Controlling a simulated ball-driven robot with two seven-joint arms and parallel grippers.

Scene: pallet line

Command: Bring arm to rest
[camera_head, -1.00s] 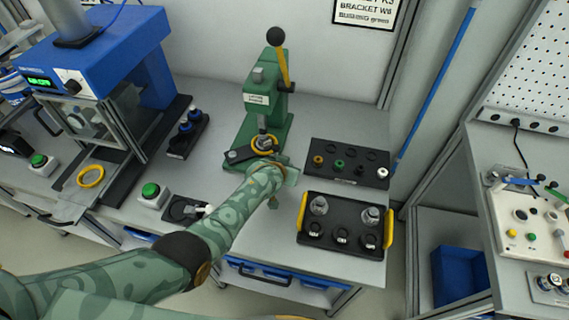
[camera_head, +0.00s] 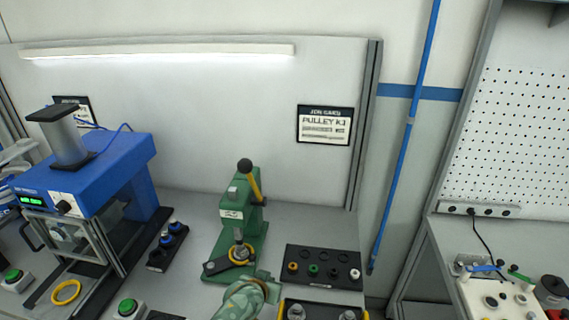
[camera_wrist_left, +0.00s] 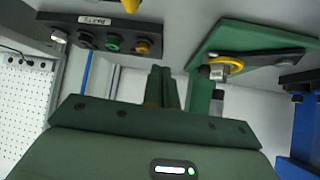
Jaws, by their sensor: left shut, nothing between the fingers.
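My left arm, patterned green, comes in at the bottom of the head view. Its gripper (camera_head: 266,284) is in front of the green lever press (camera_head: 240,215) and a little apart from it. In the left wrist view my left gripper's fingers (camera_wrist_left: 162,88) are closed together with nothing between them. The press base with a yellow ring (camera_wrist_left: 228,66) shows to the right of the fingers there. My right gripper is out of view.
A black parts tray (camera_head: 322,268) lies right of the press, with a second tray (camera_head: 318,309) cut off below it. A blue press machine (camera_head: 85,170) and a green push button (camera_head: 127,307) are at left. A pegboard (camera_head: 515,130) stands at right.

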